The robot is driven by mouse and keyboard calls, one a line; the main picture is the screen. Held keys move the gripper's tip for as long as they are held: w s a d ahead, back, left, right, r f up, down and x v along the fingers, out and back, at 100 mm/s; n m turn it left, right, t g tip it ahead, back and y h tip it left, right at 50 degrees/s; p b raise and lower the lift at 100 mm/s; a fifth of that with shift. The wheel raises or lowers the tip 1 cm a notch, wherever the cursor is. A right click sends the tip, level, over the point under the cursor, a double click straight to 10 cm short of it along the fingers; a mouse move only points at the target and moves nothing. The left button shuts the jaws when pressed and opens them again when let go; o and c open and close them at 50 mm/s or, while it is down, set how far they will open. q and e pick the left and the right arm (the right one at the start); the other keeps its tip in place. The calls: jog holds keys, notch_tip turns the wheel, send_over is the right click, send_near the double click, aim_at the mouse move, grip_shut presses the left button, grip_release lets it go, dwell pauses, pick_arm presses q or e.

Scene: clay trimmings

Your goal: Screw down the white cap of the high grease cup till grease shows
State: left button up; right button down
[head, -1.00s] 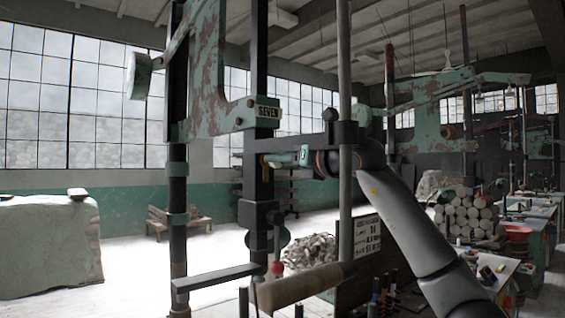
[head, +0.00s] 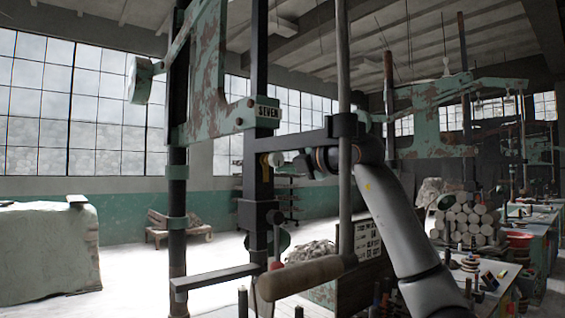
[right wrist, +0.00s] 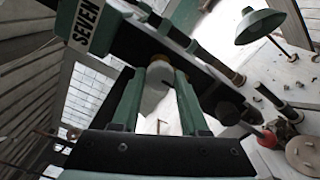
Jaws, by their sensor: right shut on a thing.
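The white cap (right wrist: 155,98) sits between the two green fingers of my right gripper (right wrist: 160,74), which is shut on it. A small tan ring shows just beyond the cap in the right wrist view. In the head view the white cap (head: 276,159) shows beside a small yellow part (head: 265,160) on the dark upright of the machine, high up. My right gripper's dark body comes to it from the right. The cup body is mostly hidden, and I cannot make out any grease. My left gripper is not in view.
The green, rust-patched machine frame (head: 205,95) carries a plate reading SEVEN (head: 267,112). A pale vertical rod (head: 344,215) stands close to my right wrist. A wooden handle (head: 300,278) and a flat bar (head: 215,277) lie below. A green lamp shade (right wrist: 260,25) shows in the wrist view.

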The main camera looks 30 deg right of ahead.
jog(key=m+b, duration=0.1)
jog(key=m, duration=0.6)
dwell(0.5)
jog(key=shift+c, duration=2.1)
grip_release()
jog(key=shift+s, duration=0.1)
